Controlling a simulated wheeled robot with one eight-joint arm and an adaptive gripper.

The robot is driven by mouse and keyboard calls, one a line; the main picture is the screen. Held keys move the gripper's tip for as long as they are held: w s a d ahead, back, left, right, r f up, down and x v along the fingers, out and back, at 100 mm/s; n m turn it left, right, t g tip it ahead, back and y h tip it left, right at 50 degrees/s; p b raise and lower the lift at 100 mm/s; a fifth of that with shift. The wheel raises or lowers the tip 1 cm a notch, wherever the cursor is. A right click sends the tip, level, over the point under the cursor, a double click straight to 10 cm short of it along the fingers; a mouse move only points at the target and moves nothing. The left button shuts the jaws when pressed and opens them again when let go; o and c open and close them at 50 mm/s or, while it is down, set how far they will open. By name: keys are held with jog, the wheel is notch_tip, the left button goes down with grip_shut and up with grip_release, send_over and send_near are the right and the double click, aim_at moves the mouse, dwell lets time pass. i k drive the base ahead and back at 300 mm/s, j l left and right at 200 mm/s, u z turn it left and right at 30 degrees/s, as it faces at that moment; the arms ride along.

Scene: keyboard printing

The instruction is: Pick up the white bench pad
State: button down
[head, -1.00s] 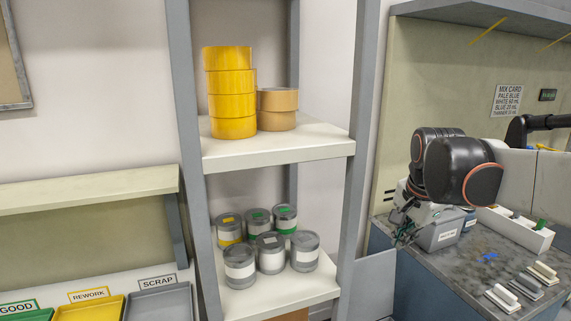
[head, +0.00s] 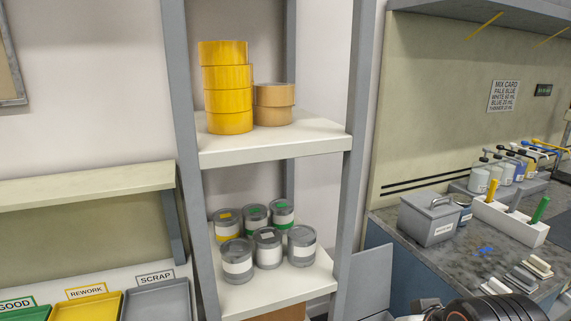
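Several small bar-shaped pieces lie in a row at the front right of the bench in the head view. A white one (head: 538,265) is at the back, a grey one (head: 524,277) is in the middle, and a pale one (head: 496,287) is nearest and partly hidden by my arm. They look like small pads, but I cannot tell for sure which one is the white bench pad. My black arm shows at the bottom right edge, just in front of them. My gripper itself is out of the picture.
The grey bench top (head: 440,262) carries a grey lidded box (head: 430,220), a white holder (head: 510,222) with coloured handles, and pump bottles (head: 480,178) behind. A shelf rack (head: 275,140) with tape rolls and cans stands left of the bench. The mid-bench is fairly clear.

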aim_at(494, 287)
jog(key=z, duration=1.25)
